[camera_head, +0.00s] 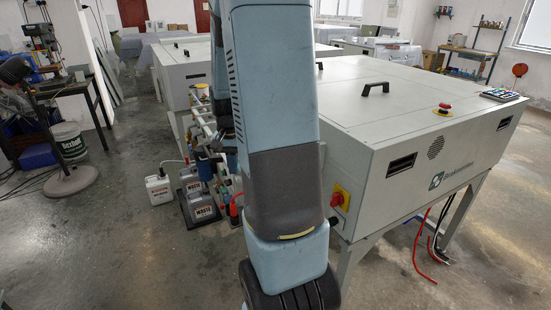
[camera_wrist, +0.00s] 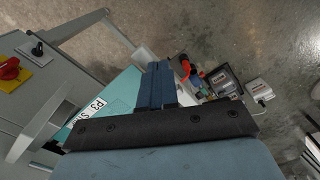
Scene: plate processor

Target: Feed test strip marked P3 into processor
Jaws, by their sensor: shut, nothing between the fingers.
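In the wrist view, a teal sheet (camera_wrist: 118,93) lies past my gripper, at the processor's end. A white label (camera_wrist: 88,110) on it reads P3, with further letters cut off by my gripper. My gripper (camera_wrist: 157,72) is shut and empty, its blue fingers pointing up in the picture and overlapping the sheet's right side. I cannot tell whether they touch it. The grey processor (camera_head: 395,100) stands right of my arm in the head view; its side also shows in the wrist view (camera_wrist: 40,85).
A red emergency button (camera_head: 443,108) and a keypad (camera_head: 500,95) are on the processor's lid. A red-and-yellow switch (camera_head: 340,196) is on its end. WASTE containers (camera_head: 200,205) and a white canister (camera_head: 158,189) stand on the floor.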

